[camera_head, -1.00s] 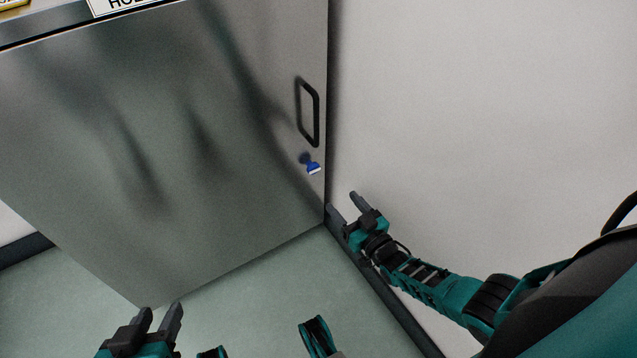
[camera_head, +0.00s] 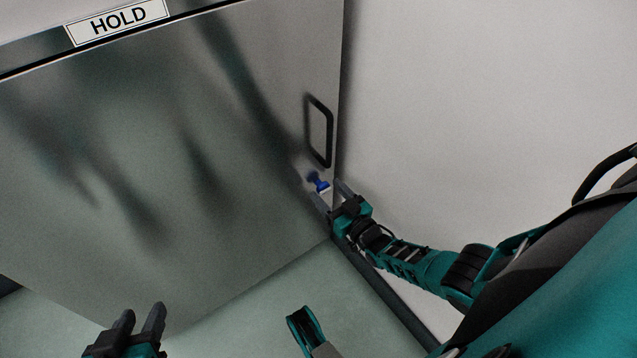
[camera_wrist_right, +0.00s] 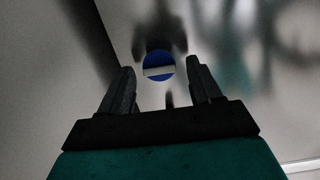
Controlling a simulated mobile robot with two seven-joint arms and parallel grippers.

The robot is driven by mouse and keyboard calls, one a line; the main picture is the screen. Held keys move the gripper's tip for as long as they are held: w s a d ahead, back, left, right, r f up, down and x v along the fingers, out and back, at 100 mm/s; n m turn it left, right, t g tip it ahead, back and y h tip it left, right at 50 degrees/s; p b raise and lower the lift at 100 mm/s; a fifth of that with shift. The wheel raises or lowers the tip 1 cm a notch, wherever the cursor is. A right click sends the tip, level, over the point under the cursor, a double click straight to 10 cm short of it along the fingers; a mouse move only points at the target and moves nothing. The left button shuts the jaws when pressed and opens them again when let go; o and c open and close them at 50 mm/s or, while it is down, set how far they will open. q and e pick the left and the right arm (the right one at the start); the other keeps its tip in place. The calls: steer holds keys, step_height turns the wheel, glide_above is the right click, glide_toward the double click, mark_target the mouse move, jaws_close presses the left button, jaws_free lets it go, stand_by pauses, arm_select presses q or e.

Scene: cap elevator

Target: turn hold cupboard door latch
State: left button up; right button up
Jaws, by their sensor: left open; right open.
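The hold cupboard door (camera_head: 150,180) is a grey metal panel under a "HOLD" label (camera_head: 118,21). Its latch (camera_head: 320,183) is a small blue knob with a white bar, low at the door's right edge, below the black handle. My right gripper (camera_head: 329,192) is open, with its fingertips at the latch. In the right wrist view the latch (camera_wrist_right: 158,66) shows as a blue disc with a roughly level white bar, beyond and between the open fingers (camera_wrist_right: 158,82); contact cannot be told. My left gripper (camera_head: 141,318) is open and empty at the bottom left.
A black pull handle (camera_head: 320,131) stands out from the door above the latch. A pale wall (camera_head: 480,110) rises close on the right, with a dark skirting (camera_head: 385,295) at its foot. Green floor (camera_head: 250,310) is clear in front of the door.

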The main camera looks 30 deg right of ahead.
steer(key=shift+w, duration=0.25)
steer(key=shift+s, duration=0.1)
steer(key=c, duration=1)
